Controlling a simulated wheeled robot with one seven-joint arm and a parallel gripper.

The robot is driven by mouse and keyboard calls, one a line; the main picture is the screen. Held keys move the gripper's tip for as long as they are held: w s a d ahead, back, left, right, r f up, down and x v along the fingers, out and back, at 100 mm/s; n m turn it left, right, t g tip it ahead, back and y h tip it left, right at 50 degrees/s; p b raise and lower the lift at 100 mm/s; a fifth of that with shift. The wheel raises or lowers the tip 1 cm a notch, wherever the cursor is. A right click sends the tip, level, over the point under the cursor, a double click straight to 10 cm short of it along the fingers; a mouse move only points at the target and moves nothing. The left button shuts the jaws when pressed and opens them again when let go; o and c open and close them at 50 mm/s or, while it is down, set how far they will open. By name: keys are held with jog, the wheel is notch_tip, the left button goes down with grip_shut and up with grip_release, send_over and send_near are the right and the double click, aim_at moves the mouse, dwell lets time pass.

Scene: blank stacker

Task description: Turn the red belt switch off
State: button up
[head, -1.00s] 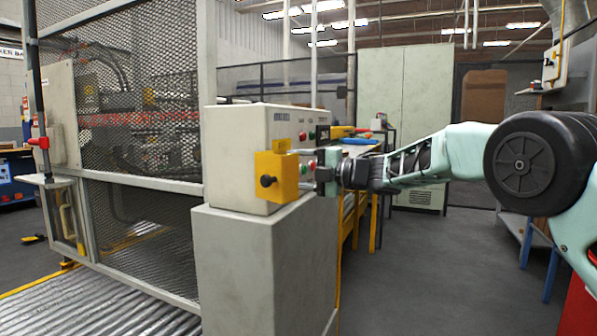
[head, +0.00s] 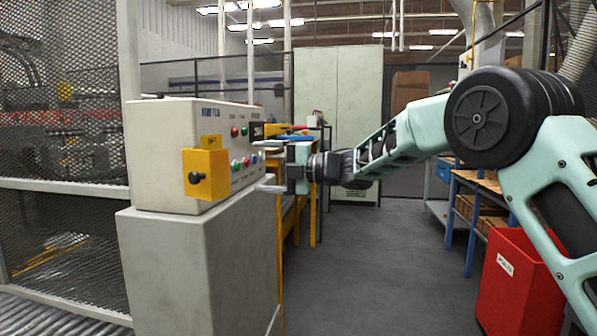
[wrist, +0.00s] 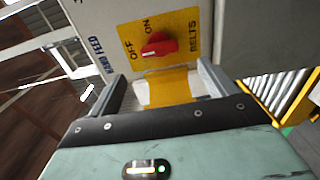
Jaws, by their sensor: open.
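The red belt switch (wrist: 157,45) is a knob on a yellow plate (wrist: 187,30) marked OFF, ON and BELTS in the wrist view. I cannot surely tell which label it points to. My gripper (wrist: 160,78) is open and empty, its two fingers spread on either side below the knob in the picture, apart from it. In the head view my gripper (head: 268,168) is at the right of the pale control box (head: 160,150), fingers pointing left. I cannot pick out the belt switch there.
A yellow box with a black knob (head: 195,178) sticks out from the control box's near side. A grey pedestal (head: 180,265) holds the control box. Mesh fencing (head: 60,150) stands at left. A red bin (head: 520,285) is at right; the middle floor is clear.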

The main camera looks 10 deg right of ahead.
jog(key=v, duration=0.8)
jog(key=shift+d, duration=0.35)
jog(key=shift+s+a, duration=0.1)
jog(key=shift+s, duration=0.05)
